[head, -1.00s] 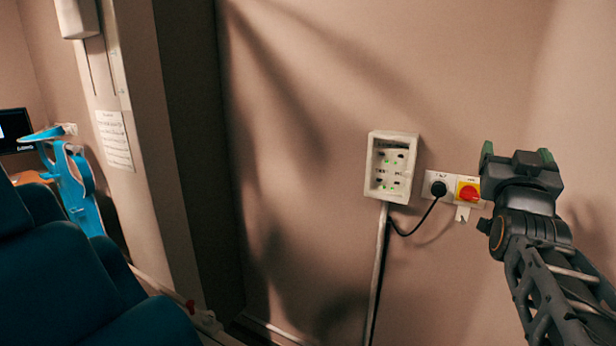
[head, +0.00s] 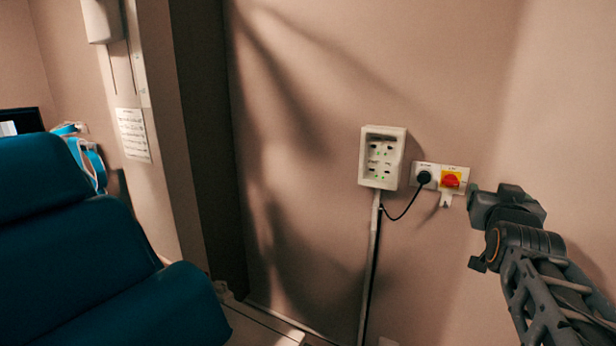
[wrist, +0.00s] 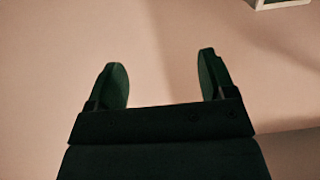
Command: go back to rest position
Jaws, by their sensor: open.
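My gripper (head: 474,192) is at the right of the head view, at the end of my raised arm, in front of the bare wall and just right of the red and yellow switch (head: 452,181). In the wrist view my gripper (wrist: 162,80) shows two dark green fingers spread apart with nothing between them. In the head view its fingers are mostly hidden by the gripper body.
A white socket box (head: 382,158) with green lights hangs on the wall (head: 320,90). A black plug (head: 424,178) with a cable sits beside the switch. A dark blue chair (head: 80,250) fills the lower left. A paper notice (head: 133,134) hangs beyond the dark column (head: 205,150).

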